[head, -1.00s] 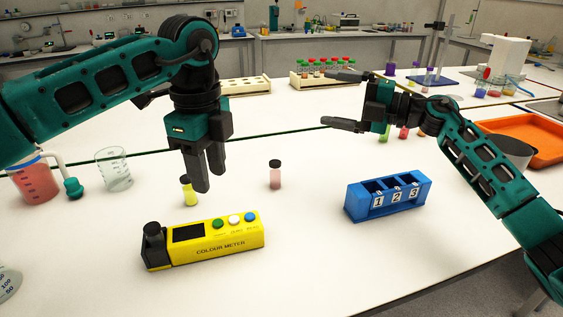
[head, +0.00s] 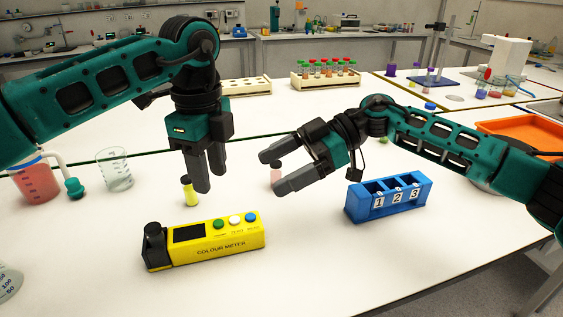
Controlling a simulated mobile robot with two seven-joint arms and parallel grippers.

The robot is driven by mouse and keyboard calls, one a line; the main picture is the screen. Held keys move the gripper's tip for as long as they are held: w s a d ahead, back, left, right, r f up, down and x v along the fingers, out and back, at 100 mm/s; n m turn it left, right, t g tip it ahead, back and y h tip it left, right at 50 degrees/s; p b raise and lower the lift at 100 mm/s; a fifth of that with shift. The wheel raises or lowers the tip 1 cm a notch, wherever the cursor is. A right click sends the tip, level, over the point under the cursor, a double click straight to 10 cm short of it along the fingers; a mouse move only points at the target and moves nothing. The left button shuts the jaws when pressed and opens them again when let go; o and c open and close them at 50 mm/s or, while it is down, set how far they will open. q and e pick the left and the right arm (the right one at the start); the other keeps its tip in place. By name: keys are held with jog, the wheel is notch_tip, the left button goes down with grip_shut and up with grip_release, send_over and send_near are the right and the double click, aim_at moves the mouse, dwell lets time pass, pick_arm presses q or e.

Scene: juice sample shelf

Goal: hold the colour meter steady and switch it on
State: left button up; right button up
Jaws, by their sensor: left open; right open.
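The yellow colour meter (head: 207,250) lies on the white bench at front left. It has a dark screen (head: 189,233), a black part at its left end, and green (head: 218,224), white (head: 235,219) and blue (head: 252,216) buttons on top. The screen looks dark. My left gripper (head: 210,187) points down behind and above the meter, open and empty, apart from it. My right gripper (head: 271,171) is open and empty, its fingers pointing left, behind and to the right of the meter. Its fingers partly hide a pink vial (head: 277,176).
A yellow-green vial (head: 190,192) stands beside my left gripper. A blue numbered rack (head: 388,196) stands right of the meter. A beaker (head: 115,170) and a jug of red liquid (head: 36,182) are at left. Bench in front of the rack is clear.

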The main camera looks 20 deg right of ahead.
send_near(246, 218)
jog(key=x, duration=0.2)
jog(key=shift+a+f, duration=0.3)
jog(key=shift+f, duration=0.1)
jog(key=x, duration=0.7)
jog(key=shift+a+r, duration=0.15)
jog(key=shift+a, duration=0.05)
jog(key=c, duration=1.3)
pick_arm(q)
grip_shut()
dwell(0.3)
jog(key=shift+f, duration=0.1)
